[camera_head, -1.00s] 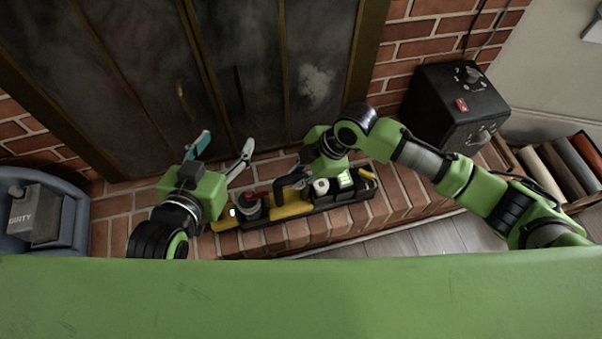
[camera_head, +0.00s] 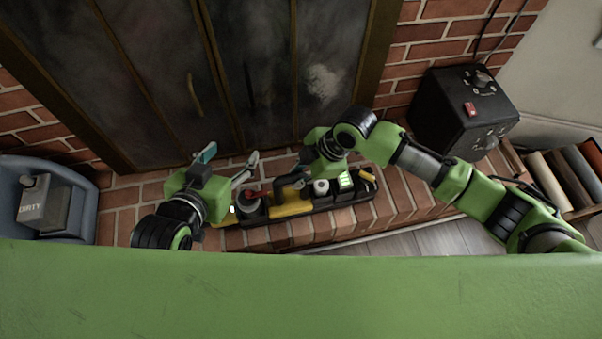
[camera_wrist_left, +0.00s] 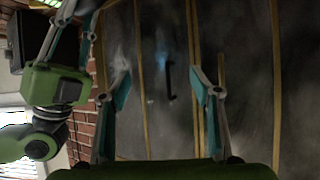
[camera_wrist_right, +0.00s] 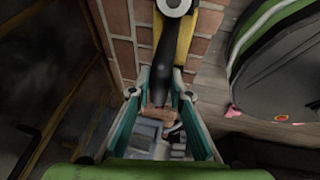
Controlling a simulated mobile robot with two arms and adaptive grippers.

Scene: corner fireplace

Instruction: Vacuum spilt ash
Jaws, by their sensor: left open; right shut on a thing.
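A yellow tool with a black handle (camera_head: 291,205), perhaps a hand vacuum, lies in a black tray (camera_head: 335,200) on the brick hearth. My right gripper (camera_head: 303,168) is at it, and the right wrist view shows its fingers shut on the black handle (camera_wrist_right: 163,80). My left gripper (camera_head: 229,157) is open and empty above the hearth, left of the tray, with its fingers toward the glass doors (camera_head: 150,70). The doors fill the left wrist view between its fingers (camera_wrist_left: 163,92). A pale smudge (camera_head: 322,83) marks one door. I cannot make out loose ash on the hearth.
A grey box marked DIRTY (camera_head: 42,206) sits in a blue bin (camera_head: 85,200) at the left. A black box with knobs (camera_head: 463,112) stands at the right, near a crate of rolls (camera_head: 565,175). The tray also holds a white roll (camera_head: 321,187) and a green-lit device (camera_head: 345,181).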

